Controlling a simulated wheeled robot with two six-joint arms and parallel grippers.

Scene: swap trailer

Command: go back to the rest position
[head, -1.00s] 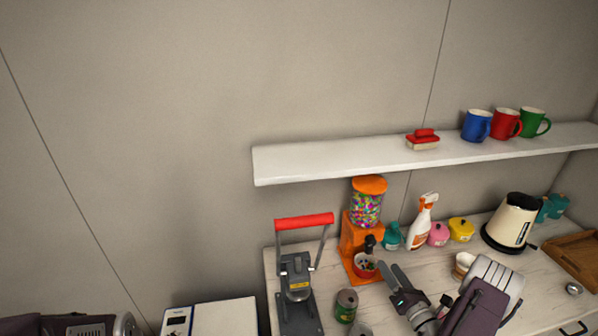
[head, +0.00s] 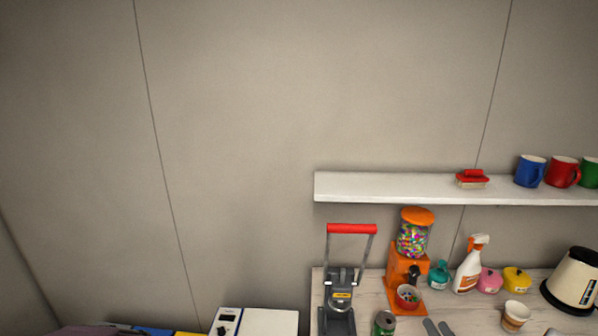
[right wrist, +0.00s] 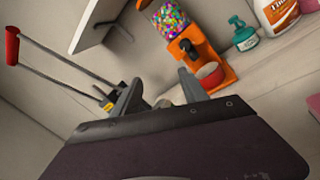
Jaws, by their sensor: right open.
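My right gripper (head: 438,327) shows only by its two fingertips at the bottom edge of the head view, over the counter (head: 465,316). In the right wrist view the same gripper (right wrist: 162,97) has its fingers apart with nothing held between them. My left gripper is not in view.
A press with a red handle (head: 351,229) and a green can (head: 385,323) stand left of the fingertips. A paper cup (head: 515,315), spray bottle (head: 470,266) and kettle (head: 573,281) stand to the right. A white shelf (head: 400,187) with mugs hangs above.

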